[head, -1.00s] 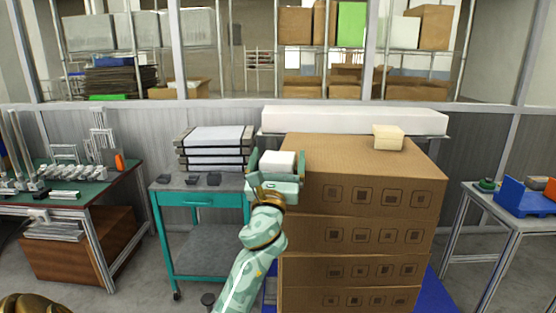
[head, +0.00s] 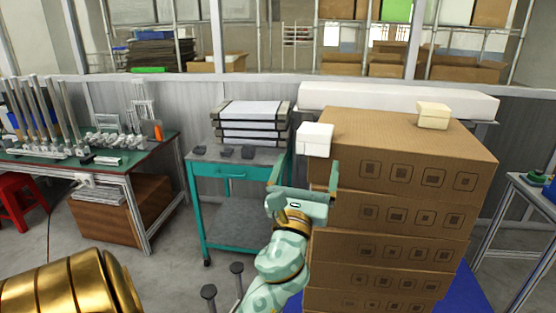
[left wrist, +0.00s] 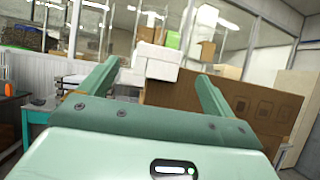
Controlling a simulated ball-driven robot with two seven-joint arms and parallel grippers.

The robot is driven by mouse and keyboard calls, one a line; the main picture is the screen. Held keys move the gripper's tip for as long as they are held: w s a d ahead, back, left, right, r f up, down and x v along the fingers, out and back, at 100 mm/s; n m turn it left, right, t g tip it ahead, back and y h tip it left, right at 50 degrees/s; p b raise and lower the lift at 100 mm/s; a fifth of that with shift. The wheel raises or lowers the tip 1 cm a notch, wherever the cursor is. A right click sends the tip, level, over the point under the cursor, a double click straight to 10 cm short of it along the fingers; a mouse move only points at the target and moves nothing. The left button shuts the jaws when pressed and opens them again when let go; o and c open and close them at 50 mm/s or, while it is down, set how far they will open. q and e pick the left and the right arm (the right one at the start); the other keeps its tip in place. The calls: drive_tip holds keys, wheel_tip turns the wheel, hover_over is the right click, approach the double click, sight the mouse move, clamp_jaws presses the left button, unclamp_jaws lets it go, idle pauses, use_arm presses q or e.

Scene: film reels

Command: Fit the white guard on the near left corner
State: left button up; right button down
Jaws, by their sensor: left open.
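The white guard (head: 315,139) sits at the near left corner of the top of the carton stack (head: 400,150). It looks seated on the corner, but its underside cannot be made out. My left gripper (head: 303,178) is open and empty, just below and in front of the guard, apart from it. In the left wrist view a white block (left wrist: 157,64), apparently the guard, shows ahead between the spread fingers. A cream guard (head: 433,115) lies on the stack's top towards the back right. My right gripper is not in view.
A long white box (head: 400,101) lies behind the stack. A teal cart (head: 230,171) with dark-edged white cases (head: 250,115) stands left of it. A green-topped workbench (head: 145,155) is further left. A grey table (head: 530,195) stands at the right.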

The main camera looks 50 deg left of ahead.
use_arm(q)
drive_tip(key=w+d+f+n+g+h, duration=0.1)
drive_tip(key=w+d+f+n+h, duration=0.15)
drive_tip(key=f, duration=0.65)
drive_tip(key=w+d+f+n+g+h, duration=0.15)
drive_tip(key=d+f+n+h, duration=0.25)
drive_tip(key=f, duration=0.6)
drive_tip(key=w+d+f+n+g+h, duration=0.1)
drive_tip(key=d+f+n+h, duration=0.25)
drive_tip(key=f, duration=0.55)
drive_tip(key=s+d+f+n+g+h, duration=0.1)
drive_tip(key=s+f+n+g, duration=0.15)
drive_tip(key=f, duration=0.55)
drive_tip(key=s+d+f+n+g+h, duration=0.1)
drive_tip(key=s+d+f+n+g, duration=0.15)
drive_tip(key=f, duration=0.55)
drive_tip(key=s+f+n+g+h, duration=0.1)
drive_tip(key=s+f+n+g, duration=0.4)
drive_tip(key=s+f, duration=1.25)
drive_tip(key=s+f+n+g, duration=0.2)
drive_tip(key=s+f, duration=0.3)
drive_tip(key=s, duration=0.7)
drive_tip(key=s+f+n+g, duration=0.3)
drive_tip(key=s+f+n, duration=0.1)
drive_tip(key=s, duration=0.8)
drive_tip(key=shift+a+f+g, duration=0.3)
drive_tip(key=shift+f+g, duration=0.05)
drive_tip(key=shift+f, duration=0.05)
